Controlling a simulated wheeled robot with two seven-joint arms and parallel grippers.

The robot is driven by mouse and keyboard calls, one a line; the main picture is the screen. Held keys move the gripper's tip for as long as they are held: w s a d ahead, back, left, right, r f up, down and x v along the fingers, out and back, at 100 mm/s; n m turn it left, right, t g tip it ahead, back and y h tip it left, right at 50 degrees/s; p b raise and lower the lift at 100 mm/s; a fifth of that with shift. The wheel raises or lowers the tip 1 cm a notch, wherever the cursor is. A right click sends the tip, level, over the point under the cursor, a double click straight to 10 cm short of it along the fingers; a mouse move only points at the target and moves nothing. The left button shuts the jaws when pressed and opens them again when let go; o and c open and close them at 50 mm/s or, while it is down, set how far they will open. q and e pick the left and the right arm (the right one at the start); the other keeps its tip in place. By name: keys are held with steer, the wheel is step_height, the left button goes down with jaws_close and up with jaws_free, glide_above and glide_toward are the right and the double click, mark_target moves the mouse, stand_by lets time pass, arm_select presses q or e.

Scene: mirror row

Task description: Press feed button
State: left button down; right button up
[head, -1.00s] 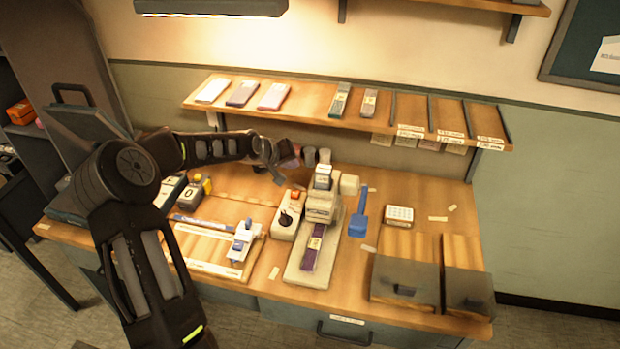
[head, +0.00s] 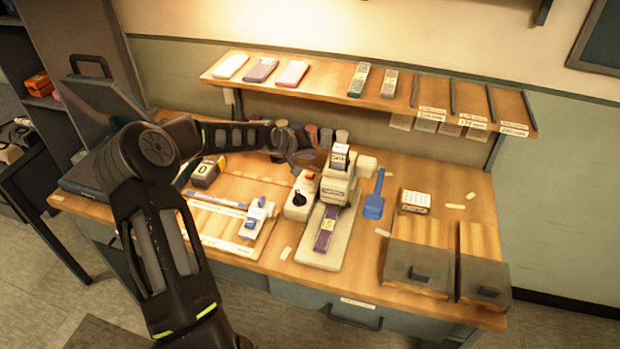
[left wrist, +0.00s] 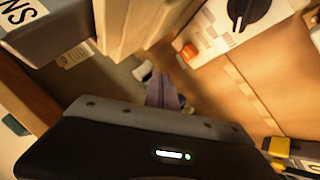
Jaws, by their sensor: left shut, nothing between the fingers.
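The control box (head: 299,202) stands on the bench left of the cream press (head: 336,187). It has a black knob and an orange-red button (head: 309,177) at its back end. In the left wrist view the orange button (left wrist: 189,50) and the black knob (left wrist: 240,12) show at upper right. My left arm comes in from the left, and my left gripper (head: 302,160) is just behind the button end of the box. It is shut and empty. I cannot tell from the head view whether it touches anything. My right gripper is out of view.
A shelf (head: 330,88) with phone-like slabs overhangs the back of the bench. Several small jars (head: 326,137) stand under it. A blue scoop (head: 375,195), a white keypad (head: 415,201) and grey-fronted boxes (head: 417,268) are on the right. A yellow-and-black counter (head: 205,172) is left.

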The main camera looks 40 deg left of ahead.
mark_target(308, 175)
arm_select(q)
steer(key=shift+f+b, duration=1.15)
steer(key=shift+f, duration=0.9)
stand_by(0.4)
steer(key=shift+f+b, duration=0.35)
steer(key=shift+f, duration=0.1)
steer(key=shift+f+b, duration=0.45)
steer(key=shift+f, duration=0.05)
stand_by(0.6)
steer(key=shift+r, duration=0.15)
steer(key=shift+r+p, duration=0.6)
steer(key=shift+r, duration=0.2)
steer(key=shift+r, duration=0.1)
steer(key=shift+r+p, duration=1.45)
steer(key=shift+r, duration=0.95)
